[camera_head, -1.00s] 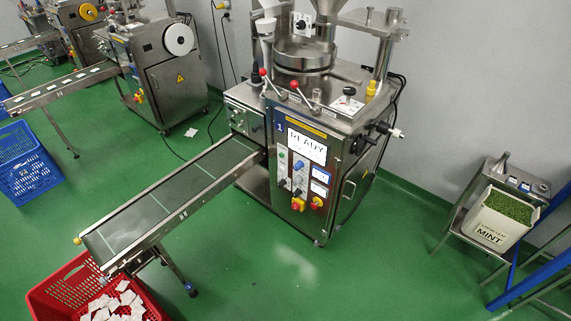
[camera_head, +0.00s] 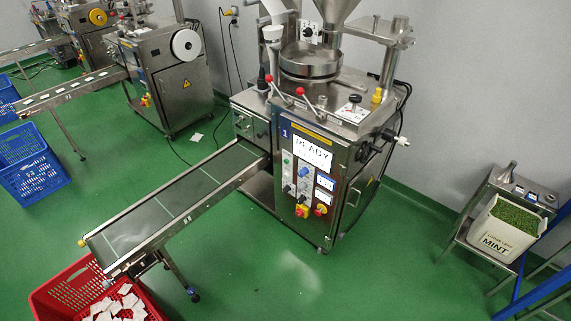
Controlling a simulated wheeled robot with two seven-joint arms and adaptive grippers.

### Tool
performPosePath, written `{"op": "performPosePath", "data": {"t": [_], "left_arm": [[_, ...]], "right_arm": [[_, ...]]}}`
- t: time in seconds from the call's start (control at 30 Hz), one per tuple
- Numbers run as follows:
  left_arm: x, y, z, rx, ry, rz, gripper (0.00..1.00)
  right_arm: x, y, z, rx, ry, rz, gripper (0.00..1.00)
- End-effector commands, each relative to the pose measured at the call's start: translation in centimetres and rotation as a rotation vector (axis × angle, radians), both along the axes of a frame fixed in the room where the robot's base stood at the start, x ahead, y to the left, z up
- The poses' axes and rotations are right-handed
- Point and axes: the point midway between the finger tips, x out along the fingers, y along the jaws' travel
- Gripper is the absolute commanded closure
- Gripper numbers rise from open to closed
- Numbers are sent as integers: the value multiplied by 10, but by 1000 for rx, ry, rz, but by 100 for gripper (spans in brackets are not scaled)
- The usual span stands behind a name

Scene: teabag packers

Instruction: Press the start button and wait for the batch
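The packing machine (camera_head: 335,215), marked 1, stands in the middle of the camera_head view. Its label or screen (camera_head: 308,152) reads READY. Its front panel carries a green button (camera_head: 287,158), more small knobs and buttons below it, and red-and-yellow switches (camera_head: 302,211) at the bottom. The machine's conveyor (camera_head: 165,205) slopes down to the left and looks empty of teabags. A red crate (camera_head: 62,290) with several white teabags (camera_head: 122,303) sits under its lower end. Neither of my grippers is in view.
A white bin of green leaf marked MINT (camera_head: 492,238) stands on a metal stand at the right, beside blue rails (camera_head: 540,297). Blue crates (camera_head: 35,180) and other packing machines (camera_head: 172,85) are at the left. The green floor before the machine is clear.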

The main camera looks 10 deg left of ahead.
Motion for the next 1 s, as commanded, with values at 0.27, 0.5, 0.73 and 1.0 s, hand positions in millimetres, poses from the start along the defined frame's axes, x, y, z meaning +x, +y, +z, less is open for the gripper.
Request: {"op": "performPosePath", "data": {"t": [0.27, 0.5, 0.73, 1.0], "left_arm": [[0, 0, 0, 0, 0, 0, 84], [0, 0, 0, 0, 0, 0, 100], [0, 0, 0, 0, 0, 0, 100], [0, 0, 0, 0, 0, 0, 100]], "right_arm": [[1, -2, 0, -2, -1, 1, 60], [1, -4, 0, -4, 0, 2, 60], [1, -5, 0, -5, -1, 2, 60], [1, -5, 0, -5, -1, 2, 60]]}}
